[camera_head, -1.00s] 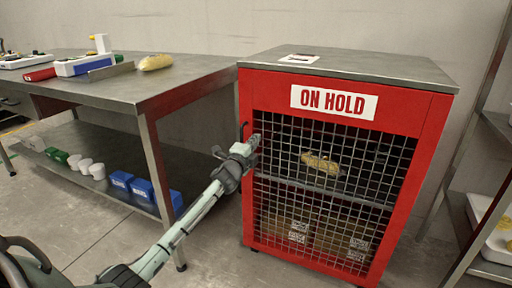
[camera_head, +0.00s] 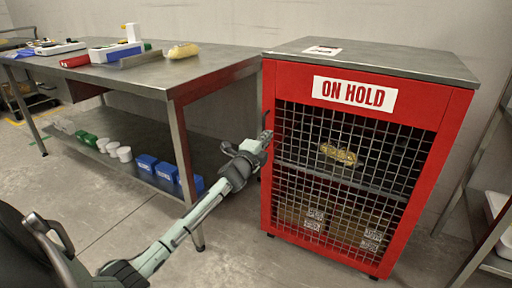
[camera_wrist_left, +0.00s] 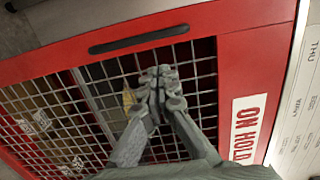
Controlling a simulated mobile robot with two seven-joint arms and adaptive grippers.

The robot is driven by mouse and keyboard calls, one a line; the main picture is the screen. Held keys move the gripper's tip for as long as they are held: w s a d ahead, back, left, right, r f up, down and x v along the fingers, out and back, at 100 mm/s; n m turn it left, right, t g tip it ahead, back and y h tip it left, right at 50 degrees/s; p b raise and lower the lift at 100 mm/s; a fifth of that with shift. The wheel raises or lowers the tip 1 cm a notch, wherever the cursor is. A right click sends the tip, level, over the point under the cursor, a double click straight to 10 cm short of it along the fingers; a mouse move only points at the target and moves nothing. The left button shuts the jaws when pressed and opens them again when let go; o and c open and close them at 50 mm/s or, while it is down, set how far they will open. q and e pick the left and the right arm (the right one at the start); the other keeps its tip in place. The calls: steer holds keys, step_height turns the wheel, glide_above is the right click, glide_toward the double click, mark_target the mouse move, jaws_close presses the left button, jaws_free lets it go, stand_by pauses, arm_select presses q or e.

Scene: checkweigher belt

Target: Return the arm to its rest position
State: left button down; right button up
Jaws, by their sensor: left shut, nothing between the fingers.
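My left gripper (camera_head: 262,141) is shut and empty, in front of the left edge of the red ON HOLD cabinet (camera_head: 450,125). In the left wrist view, its closed fingers (camera_wrist_left: 160,80) point at the mesh door (camera_wrist_left: 90,110), near the dark handle slot (camera_wrist_left: 138,38); I cannot tell whether they touch it. The door looks closed. A yellowish bag (camera_head: 338,155) lies on the shelf behind the mesh, with boxes (camera_head: 318,215) below. My left arm (camera_head: 190,222) reaches in from the lower left. My right gripper is not in view.
A steel table (camera_head: 150,78) stands at the left with a yellow bag (camera_head: 183,51), a white device (camera_head: 115,52) and a red item (camera_head: 75,61) on top. Blue bins (camera_head: 167,172) and white tubs (camera_head: 124,154) sit on its lower shelf. Racking (camera_head: 480,240) stands at the right.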

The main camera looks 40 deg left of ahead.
arm_select(q)
steer(key=a+v, duration=0.1)
steer(key=v, duration=0.5)
steer(key=shift+s+d, duration=0.25)
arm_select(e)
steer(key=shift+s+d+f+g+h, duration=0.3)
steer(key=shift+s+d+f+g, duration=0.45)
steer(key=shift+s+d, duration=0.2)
